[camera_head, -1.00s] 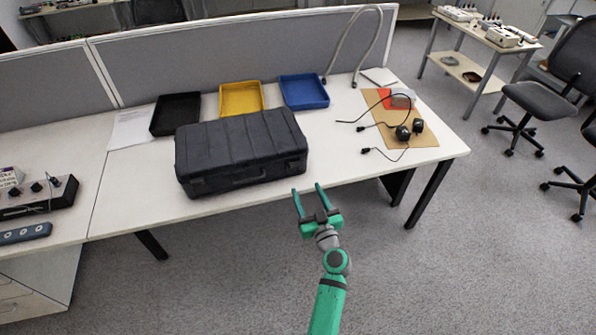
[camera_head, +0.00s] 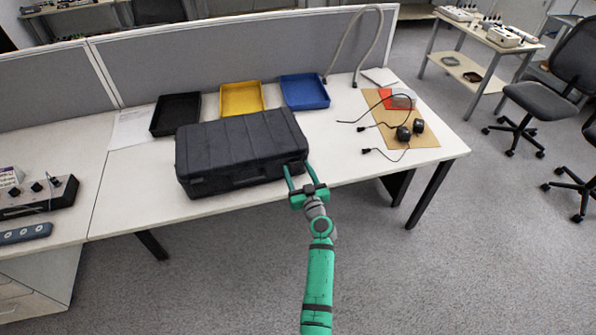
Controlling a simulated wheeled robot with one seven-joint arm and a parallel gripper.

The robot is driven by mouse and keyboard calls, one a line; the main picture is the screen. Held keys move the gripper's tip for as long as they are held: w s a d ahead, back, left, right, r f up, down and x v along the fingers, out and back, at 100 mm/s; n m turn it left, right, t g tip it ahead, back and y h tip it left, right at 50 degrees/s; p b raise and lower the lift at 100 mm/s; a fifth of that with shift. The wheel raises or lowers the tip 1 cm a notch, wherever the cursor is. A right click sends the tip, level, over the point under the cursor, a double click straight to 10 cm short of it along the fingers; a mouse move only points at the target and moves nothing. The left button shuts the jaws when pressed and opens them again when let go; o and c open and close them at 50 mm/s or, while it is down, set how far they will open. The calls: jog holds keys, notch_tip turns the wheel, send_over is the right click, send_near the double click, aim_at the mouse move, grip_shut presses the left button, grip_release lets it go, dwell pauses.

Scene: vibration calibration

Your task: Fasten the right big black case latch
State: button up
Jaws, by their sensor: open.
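The big black case (camera_head: 240,148) lies closed-looking on the white desk, its long front side facing me. Its right latch is too small and dark to make out; I cannot tell its state. My green gripper (camera_head: 297,170) is open and empty at the front right corner of the case. Its two fingers point toward the back of the desk. The left fingertip is close to the case's right front corner; I cannot tell whether it touches.
Black (camera_head: 175,115), yellow (camera_head: 241,98) and blue (camera_head: 303,91) trays stand behind the case. A brown board (camera_head: 420,138) with cables and black devices lies at the right. A grey partition (camera_head: 230,57) bounds the back.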

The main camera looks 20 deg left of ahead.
jog(key=shift+c, duration=0.6)
jog(key=c, duration=0.9)
jog(key=shift+c, duration=0.2)
jog(key=shift+r+g, duration=0.25)
jog(key=shift+g, duration=0.05)
jog(key=shift+w+a+r+g+h, duration=0.1)
jog(key=shift+w+r+g+h, duration=0.1)
jog(key=shift+r+g+h, duration=0.5)
jog(key=shift+w+a+r+g+h, duration=0.1)
jog(key=shift+w+r+g+h, duration=0.15)
jog(key=shift+g+h, duration=0.75)
jog(key=shift+w+a+r+g+h, duration=0.15)
jog(key=shift+g+h, duration=0.2)
jog(key=shift+g, duration=0.25)
jog(key=shift+w+a+r+g+h, duration=0.1)
jog(key=shift+r+g+h, duration=0.1)
jog(key=shift+g+h, duration=0.3)
jog(key=shift+w+a+r+g+h, duration=0.15)
jog(key=shift+g+h, duration=0.1)
jog(key=shift+g, duration=0.45)
